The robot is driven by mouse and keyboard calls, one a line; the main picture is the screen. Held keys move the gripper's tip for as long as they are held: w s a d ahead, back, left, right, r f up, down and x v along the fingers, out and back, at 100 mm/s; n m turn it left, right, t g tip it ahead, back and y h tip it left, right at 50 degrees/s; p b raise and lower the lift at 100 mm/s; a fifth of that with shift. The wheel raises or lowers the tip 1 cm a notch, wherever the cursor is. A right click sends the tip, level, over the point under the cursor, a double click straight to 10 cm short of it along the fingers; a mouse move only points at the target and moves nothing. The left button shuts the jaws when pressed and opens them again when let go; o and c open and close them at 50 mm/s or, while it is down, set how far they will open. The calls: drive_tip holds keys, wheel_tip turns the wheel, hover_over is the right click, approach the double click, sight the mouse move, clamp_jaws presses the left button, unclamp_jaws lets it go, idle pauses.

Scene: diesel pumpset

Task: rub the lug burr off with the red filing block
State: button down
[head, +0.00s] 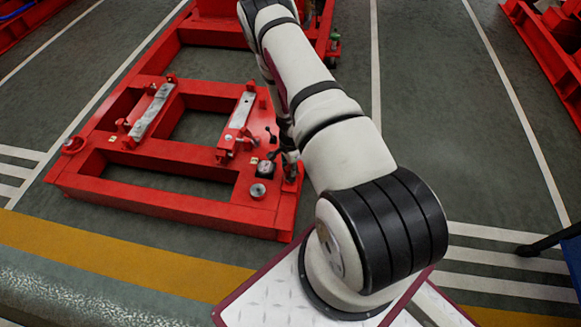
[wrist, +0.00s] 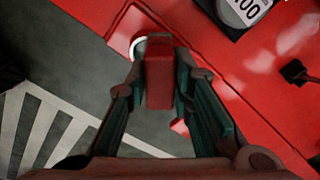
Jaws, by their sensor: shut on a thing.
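My gripper (wrist: 162,88) is shut on the red filing block (wrist: 159,70), which sits between the two fingers in the wrist view. The block's far end is over the edge of the red frame (wrist: 250,75). A pale curved rim (wrist: 138,45) shows just left of the block, partly hidden by it; I cannot tell whether it belongs to the lug. The burr cannot be made out, nor whether the block touches anything. In the head view my gripper (head: 289,158) is mostly hidden behind my arm, at the right side of the red frame (head: 180,205).
A black part with a white number label (wrist: 245,10) and a small black knob (wrist: 297,72) stand on the frame to the right. A round metal fitting (head: 258,190) sits near the frame's front right corner. Open grey floor (head: 440,130) lies to the right.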

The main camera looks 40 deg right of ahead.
drive_tip(key=shift+s+a+r+b, duration=0.1)
drive_tip(key=shift+s+a+b, duration=0.2)
drive_tip(key=shift+a+b, duration=0.2)
drive_tip(key=shift+s+a+b, duration=0.1)
drive_tip(key=shift+s+b, duration=0.05)
drive_tip(key=shift+b, duration=0.4)
drive_tip(key=shift+s+a+f, duration=0.1)
drive_tip(key=shift+a+f, duration=0.05)
drive_tip(key=shift+f, duration=0.05)
drive_tip(key=shift+s+a+b, duration=0.1)
drive_tip(key=shift+b, duration=0.4)
drive_tip(key=shift+s+a+b, duration=0.15)
drive_tip(key=shift+a+b, duration=0.1)
drive_tip(key=shift+b, duration=0.35)
drive_tip(key=shift+s+a+r+b, duration=0.15)
drive_tip(key=shift+s+a+b, duration=0.05)
drive_tip(key=shift+b, duration=0.25)
